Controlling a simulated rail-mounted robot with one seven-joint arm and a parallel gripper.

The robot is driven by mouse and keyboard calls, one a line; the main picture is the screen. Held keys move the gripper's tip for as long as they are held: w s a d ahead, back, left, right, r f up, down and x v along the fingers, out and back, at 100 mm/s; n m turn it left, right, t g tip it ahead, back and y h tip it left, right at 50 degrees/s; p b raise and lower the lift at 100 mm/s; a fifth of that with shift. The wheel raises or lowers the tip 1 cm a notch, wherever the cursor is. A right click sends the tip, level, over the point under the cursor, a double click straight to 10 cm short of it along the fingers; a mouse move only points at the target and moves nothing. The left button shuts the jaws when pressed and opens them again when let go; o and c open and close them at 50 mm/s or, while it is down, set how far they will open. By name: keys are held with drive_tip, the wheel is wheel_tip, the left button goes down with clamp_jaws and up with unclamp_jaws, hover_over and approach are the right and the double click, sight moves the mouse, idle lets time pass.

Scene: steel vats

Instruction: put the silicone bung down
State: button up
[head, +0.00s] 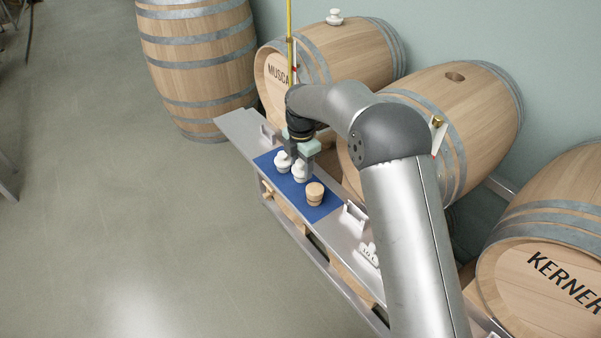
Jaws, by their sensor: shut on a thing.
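My gripper (299,165) points down over the blue mat (325,208) on the metal shelf. It is shut on a white silicone bung (299,174), which is at or just above the mat; I cannot tell whether it touches. A second white bung (282,163) stands on the mat close by on the left. A wooden bung (315,194) stands on the mat to the right and nearer the front. The fingers partly hide the held bung's upper part.
Barrels lie behind the shelf (237,124): one marked MUSCA (350,55) with a white bung (334,17) on top, one with an open hole (455,77), one marked KERNER (560,250). Another barrel (197,60) stands upright left. A yellow pole (289,30) rises behind my gripper.

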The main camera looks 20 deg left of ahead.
sight(300, 172)
drive_tip(key=shift+w+a+f, duration=0.2)
drive_tip(key=shift+w+f, duration=0.1)
drive_tip(key=shift+f, duration=1.6)
drive_tip(key=shift+f, duration=0.1)
drive_tip(key=shift+f+b, duration=0.15)
drive_tip(key=shift+b, duration=0.15)
drive_tip(key=o, duration=0.8)
wheel_tip(300, 172, up, 12)
drive_tip(key=shift+r+p, duration=0.25)
drive_tip(key=shift+p, duration=0.6)
